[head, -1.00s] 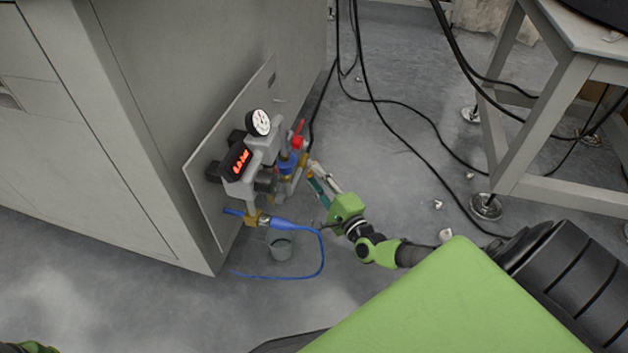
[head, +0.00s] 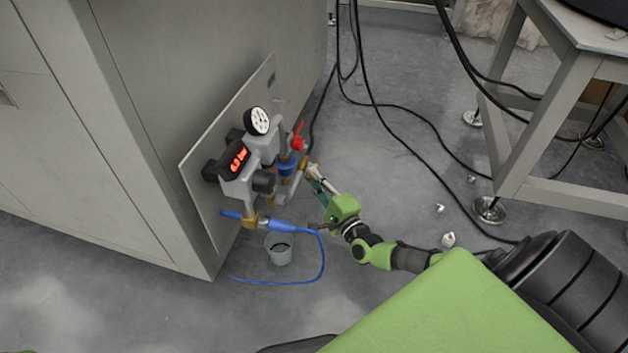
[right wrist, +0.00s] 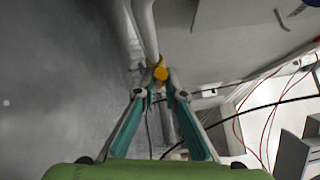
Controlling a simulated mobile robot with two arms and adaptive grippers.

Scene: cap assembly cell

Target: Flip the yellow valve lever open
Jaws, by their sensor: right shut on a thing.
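The yellow valve lever (right wrist: 160,73) shows in the right wrist view as a small yellow piece between the fingertips, at the end of a grey pipe. My right gripper (right wrist: 160,88) is shut on it, with the teal fingers angled inward. In the head view, my right gripper (head: 313,176) reaches from the right to the pipe assembly's right side. The yellow lever (head: 304,161) is small there and partly hidden by the fingertips, so I cannot tell its exact angle. My left gripper is not in view.
The assembly on a wall plate (head: 205,165) carries a round gauge (head: 257,120), a red-lit display (head: 236,157) and a red handle (head: 299,138). Below are a blue hose (head: 322,262) and a grey cup (head: 279,250). Black cables (head: 410,112) and a table (head: 560,120) stand right.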

